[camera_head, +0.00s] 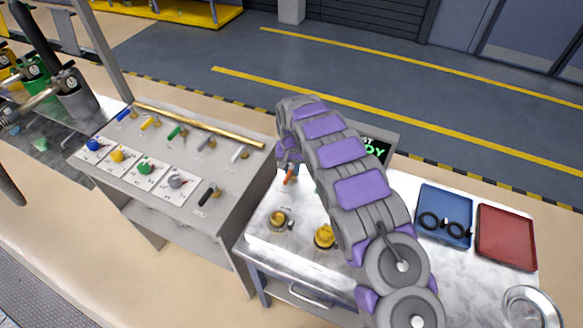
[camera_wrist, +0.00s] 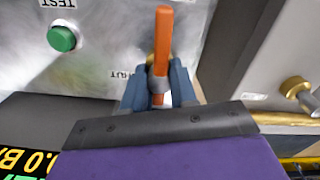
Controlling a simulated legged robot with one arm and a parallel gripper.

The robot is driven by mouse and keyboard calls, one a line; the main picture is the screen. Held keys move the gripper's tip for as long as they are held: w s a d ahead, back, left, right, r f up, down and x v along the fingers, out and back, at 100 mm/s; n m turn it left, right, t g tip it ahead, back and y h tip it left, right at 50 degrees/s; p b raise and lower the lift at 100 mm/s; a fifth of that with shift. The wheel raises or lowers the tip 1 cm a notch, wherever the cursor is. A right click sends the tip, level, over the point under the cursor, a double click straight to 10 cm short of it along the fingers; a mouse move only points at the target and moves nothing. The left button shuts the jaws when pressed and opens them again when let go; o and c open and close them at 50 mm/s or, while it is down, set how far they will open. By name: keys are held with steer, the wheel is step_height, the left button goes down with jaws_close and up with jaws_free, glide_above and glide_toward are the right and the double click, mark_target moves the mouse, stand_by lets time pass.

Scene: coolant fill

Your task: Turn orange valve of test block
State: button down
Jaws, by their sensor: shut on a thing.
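The orange valve handle (camera_wrist: 162,42) stands out from the metal face of the test block (camera_wrist: 105,60) in the wrist view. My gripper (camera_wrist: 158,88) is shut on the handle, with one blue-grey finger on each side of it near its lower end. In the head view the orange handle (camera_head: 290,176) shows as a small piece just below my gripper (camera_head: 288,160). My purple and grey arm hides much of the test block there. A round green button (camera_wrist: 62,39) marked TEST sits on the block's face.
A panel (camera_head: 225,192) with several coloured valves and knobs stands to the left. Brass fittings (camera_head: 280,219) sit on the metal table. A blue tray (camera_head: 443,205) with black rings and a red tray (camera_head: 507,236) lie at the right. A display (camera_head: 376,150) is partly behind my arm.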

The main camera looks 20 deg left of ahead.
mark_target(291, 166)
steer(key=c, duration=0.9)
jaws_free()
steer(key=shift+a, duration=0.1)
step_height(291, 166, up, 17)
steer(key=p, duration=0.1)
steer(key=shift+r+p, duration=0.15)
steer(key=shift+p, duration=0.15)
